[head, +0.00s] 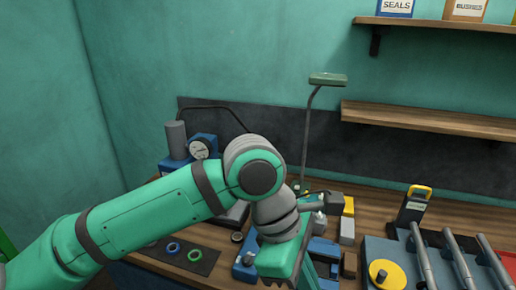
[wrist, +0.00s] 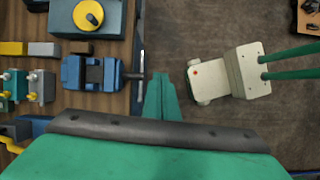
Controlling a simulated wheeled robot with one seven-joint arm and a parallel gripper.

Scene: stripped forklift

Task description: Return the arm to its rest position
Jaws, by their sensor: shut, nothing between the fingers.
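My gripper (wrist: 160,98) shows in the wrist view as two green fingers, closed together with nothing between them. It is just off the right edge of the wooden bench (wrist: 122,105), over the brown floor. In the head view my green arm reaches from the lower left to the middle and bends down at a grey joint. The fingertips cannot be made out there. A blue vise (wrist: 90,73) sits on the bench left of my fingers in the wrist view, with its bar pointing towards them.
A cream unit (wrist: 232,75) with two green bars is right of my fingers in the wrist view. In the head view a lamp (head: 328,79) stands behind my arm, a gauge (head: 199,149) left of it.

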